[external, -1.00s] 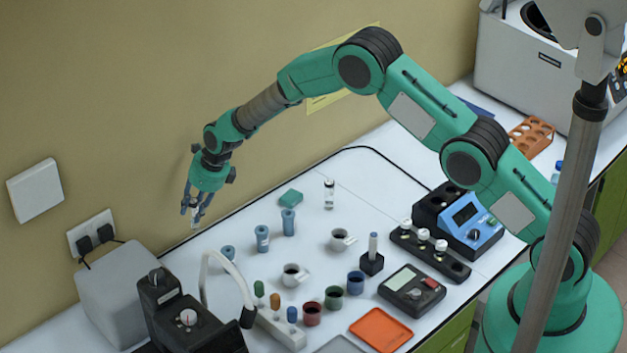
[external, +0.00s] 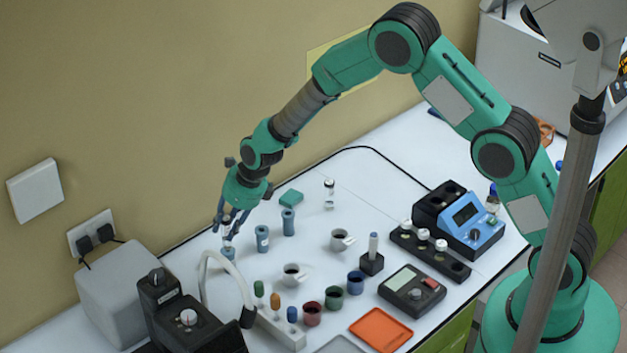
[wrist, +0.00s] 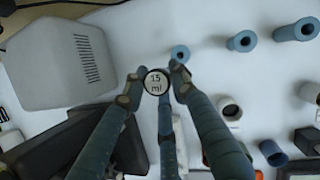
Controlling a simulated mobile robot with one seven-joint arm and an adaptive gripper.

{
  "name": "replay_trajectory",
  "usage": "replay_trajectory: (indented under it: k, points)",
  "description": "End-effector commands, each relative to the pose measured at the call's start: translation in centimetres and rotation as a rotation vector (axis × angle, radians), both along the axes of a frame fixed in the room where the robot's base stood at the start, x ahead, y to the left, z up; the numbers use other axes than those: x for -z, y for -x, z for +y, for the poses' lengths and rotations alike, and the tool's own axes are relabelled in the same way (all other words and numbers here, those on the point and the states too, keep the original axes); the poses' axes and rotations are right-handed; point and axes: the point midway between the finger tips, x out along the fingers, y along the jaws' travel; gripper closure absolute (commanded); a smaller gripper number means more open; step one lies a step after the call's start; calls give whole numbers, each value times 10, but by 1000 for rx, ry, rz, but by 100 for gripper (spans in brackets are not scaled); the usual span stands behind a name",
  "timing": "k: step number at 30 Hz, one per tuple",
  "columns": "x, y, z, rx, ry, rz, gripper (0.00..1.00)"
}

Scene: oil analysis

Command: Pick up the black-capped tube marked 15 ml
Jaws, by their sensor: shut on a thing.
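My gripper (external: 230,222) is over the back left of the bench, pointing down. It is shut on a tube (external: 227,238). In the wrist view, the tube's round black-rimmed cap (wrist: 156,82) reads "15 ml" and sits between my fingertips. Most of the tube's body is hidden below the cap in that view. In the external view the tube's lower part overlaps a short blue holder (external: 228,255). In the wrist view that holder (wrist: 180,53) shows beside the cap, apart from it in the picture.
Two taller blue holders (external: 262,238) (external: 289,222) stand to the right. A curved white pipe (external: 228,268) and a black instrument (external: 185,320) are close by in front. The wall is just behind.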

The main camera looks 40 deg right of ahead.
Motion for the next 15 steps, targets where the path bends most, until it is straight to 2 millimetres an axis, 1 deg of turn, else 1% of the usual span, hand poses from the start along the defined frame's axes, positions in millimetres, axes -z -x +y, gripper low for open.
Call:
replay_trajectory:
  k: [3, 6, 12, 15]
  points:
    - [0, 19, 0, 0, -1, 0, 90]
    - [0, 31, 1, -1, 0, -1, 90]
    - [0, 46, 1, 0, -1, 0, 90]
    - [0, 50, 0, 0, 0, 0, 90]
